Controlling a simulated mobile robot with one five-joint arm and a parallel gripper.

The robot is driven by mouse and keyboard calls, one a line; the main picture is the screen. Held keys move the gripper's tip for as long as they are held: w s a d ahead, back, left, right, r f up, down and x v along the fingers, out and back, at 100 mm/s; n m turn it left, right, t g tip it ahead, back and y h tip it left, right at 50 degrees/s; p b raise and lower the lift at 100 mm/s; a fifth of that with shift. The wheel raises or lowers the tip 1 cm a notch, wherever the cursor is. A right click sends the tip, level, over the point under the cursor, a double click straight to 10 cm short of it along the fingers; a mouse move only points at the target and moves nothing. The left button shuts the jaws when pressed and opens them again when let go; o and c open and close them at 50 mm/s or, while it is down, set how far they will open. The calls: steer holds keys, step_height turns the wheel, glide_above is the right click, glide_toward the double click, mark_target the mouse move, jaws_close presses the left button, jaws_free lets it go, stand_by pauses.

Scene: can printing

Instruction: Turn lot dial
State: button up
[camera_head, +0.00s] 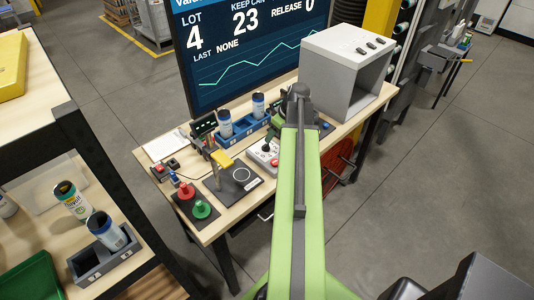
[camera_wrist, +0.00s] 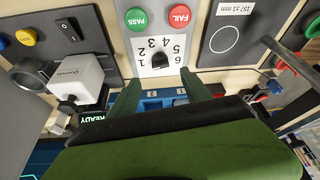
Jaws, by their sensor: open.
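The lot dial (camera_wrist: 160,60) is a black knob on a pale panel with numbers around it, in the upper middle of the wrist view. I cannot tell which number it points to. My gripper (camera_wrist: 160,78) is open, its two green fingers apart on either side of the knob's lower end in that view. The monitor (camera_head: 245,50) reads LOT 4, KEEP CAN 23, RELEASE 0, LAST NONE.
Green PASS (camera_wrist: 136,17) and red FAIL (camera_wrist: 180,15) buttons sit above the dial. A white device (camera_wrist: 77,76) stands left of it. A blue rack (camera_head: 231,139) with cans and a grey open box (camera_head: 325,80) stand on the bench. A stamp stand (camera_head: 219,176) is left of the panel.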

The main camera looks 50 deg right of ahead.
mark_target(267, 145)
steer(key=b+x, duration=0.6)
steer(key=x, duration=0.2)
steer(key=shift+f, duration=0.2)
steer(key=shift+w+r, duration=0.1)
